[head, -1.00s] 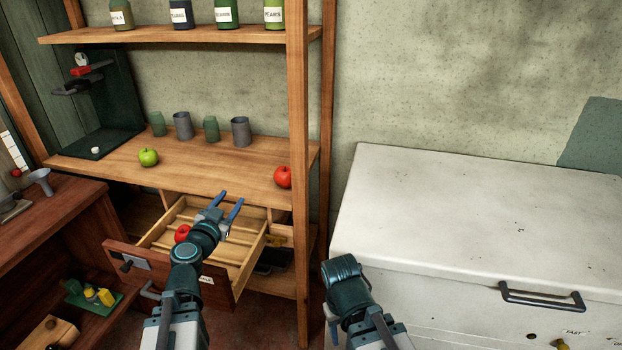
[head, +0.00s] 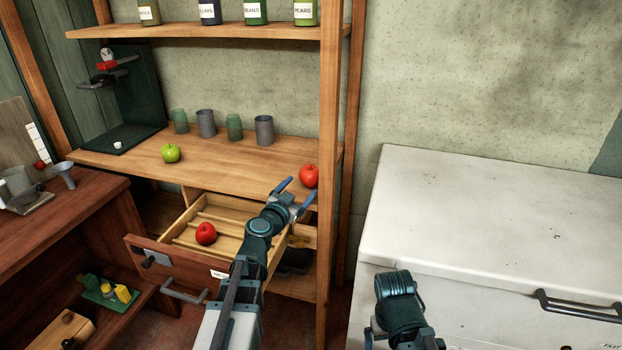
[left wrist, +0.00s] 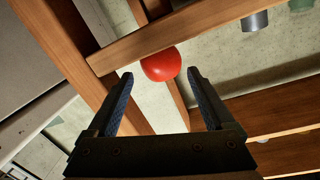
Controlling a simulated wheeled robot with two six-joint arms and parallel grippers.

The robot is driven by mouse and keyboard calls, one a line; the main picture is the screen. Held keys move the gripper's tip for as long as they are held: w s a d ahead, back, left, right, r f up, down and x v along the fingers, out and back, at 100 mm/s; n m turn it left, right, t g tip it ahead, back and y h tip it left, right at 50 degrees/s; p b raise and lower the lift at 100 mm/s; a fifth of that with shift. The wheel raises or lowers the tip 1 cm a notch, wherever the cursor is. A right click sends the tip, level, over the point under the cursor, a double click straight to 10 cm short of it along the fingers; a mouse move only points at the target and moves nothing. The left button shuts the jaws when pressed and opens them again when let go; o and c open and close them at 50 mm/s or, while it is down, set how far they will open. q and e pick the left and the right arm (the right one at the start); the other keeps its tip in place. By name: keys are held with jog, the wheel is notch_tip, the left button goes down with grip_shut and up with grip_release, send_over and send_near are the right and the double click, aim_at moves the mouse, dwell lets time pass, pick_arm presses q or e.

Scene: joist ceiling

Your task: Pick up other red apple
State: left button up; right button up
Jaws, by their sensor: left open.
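A red apple (head: 308,175) sits on the right end of the wooden shelf, beside the front post. Another red apple (head: 206,233) lies in the open drawer (head: 148,246). My left gripper (head: 297,193) is open and empty, just in front of and slightly below the shelf apple. In the left wrist view the shelf apple (left wrist: 160,66) shows ahead, between the open fingers (left wrist: 158,80) and past their tips, apart from them. My right arm is over the white chest at the lower right; its gripper (head: 368,338) is mostly hidden and its jaws cannot be made out.
A green apple (head: 171,153) and several cups (head: 206,123) stand farther left on the shelf (head: 235,165). The upright post (head: 329,150) is close to the right of my left gripper. The white chest (head: 470,215) has a clear top. Jars line the upper shelf.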

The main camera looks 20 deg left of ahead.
aim_at(310, 175)
pick_arm(q)
jog(key=w, duration=0.5)
jog(key=w+d, duration=0.1)
jog(key=w, duration=0.2)
jog(key=shift+d, duration=0.1)
jog(key=c, duration=1.1)
